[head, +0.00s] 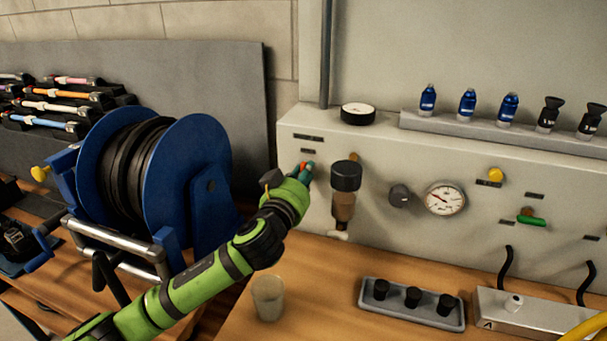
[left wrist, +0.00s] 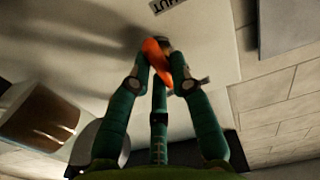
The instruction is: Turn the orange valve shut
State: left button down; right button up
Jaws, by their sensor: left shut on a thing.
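The orange valve handle (left wrist: 157,55) shows in the left wrist view between the fingertips of my left gripper (left wrist: 166,72). The fingers are shut on it. Part of a label ending in "UT" (left wrist: 168,5) is on the panel close to the handle's end. In the head view my left gripper (head: 304,172) reaches the left end of the grey panel (head: 312,127), and only a small bit of orange-red shows there. The gripper and wrist hide most of the valve. My right gripper is in neither view.
A blue hose reel (head: 190,150) stands left of my arm. A brown filter bowl with a black top (head: 345,176) hangs just right of the gripper. A clear cup (head: 268,298) stands on the wooden bench below. A gauge (head: 445,198) and green-handled valve (head: 532,220) are further right.

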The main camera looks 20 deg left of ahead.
pick_arm(q)
jog(key=shift+f+m+p, duration=0.15)
jog(key=shift+m+p, duration=1.3)
jog(key=shift+m, duration=1.55)
jog(key=shift+f+m+p, duration=0.2)
jog(key=shift+m+p, duration=1.2)
jog(key=shift+m, duration=1.6)
jog(key=shift+f+m+p, duration=0.15)
jog(key=shift+m+p, duration=1.3)
jog(key=shift+m, duration=1.55)
jog(key=c, duration=1.1)
grip_release()
